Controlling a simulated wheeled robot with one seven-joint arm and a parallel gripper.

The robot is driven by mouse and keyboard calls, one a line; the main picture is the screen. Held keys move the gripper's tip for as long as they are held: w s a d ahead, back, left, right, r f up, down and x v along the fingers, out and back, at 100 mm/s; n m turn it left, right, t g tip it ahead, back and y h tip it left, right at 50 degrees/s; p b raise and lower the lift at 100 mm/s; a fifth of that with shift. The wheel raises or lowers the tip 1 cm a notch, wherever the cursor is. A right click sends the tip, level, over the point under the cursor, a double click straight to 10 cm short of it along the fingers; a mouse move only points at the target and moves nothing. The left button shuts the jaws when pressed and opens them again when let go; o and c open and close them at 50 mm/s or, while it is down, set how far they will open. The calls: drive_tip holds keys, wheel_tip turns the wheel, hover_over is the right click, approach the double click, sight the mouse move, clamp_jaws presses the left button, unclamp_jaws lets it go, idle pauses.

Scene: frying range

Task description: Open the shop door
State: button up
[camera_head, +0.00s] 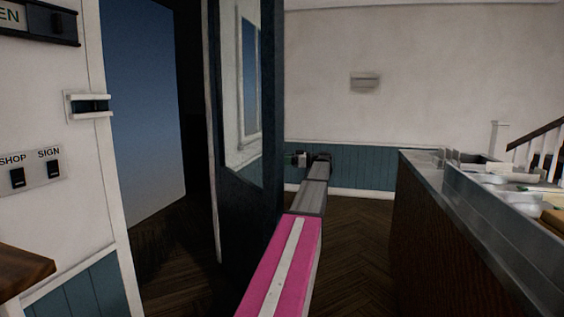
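The shop door (236,200) is a dark panel with a tall glass pane (243,70). It stands swung open into the room, seen at a steep angle. The doorway (145,110) to its left is open, with blue sky and dark floor beyond. My pink and grey arm reaches forward along the door's right side. My gripper (310,160) is at the arm's far end, just right of the door's free edge. It is small and dark, and whether its fingers are apart or touch the door is unclear. No door handle can be made out.
A metal-topped counter (450,200) runs along the right with trays on it. On the left wall are a latch plate (89,106), SHOP and SIGN switches (32,174) and a wooden ledge (20,268). Wood floor (355,245) lies clear between door and counter.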

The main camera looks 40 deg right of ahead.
drive_tip(key=shift+s+d, duration=0.3)
drive_tip(key=shift+d, duration=0.45)
drive_tip(key=shift+s+d, duration=0.25)
drive_tip(key=shift+d, duration=0.5)
drive_tip(key=shift+c, duration=0.3)
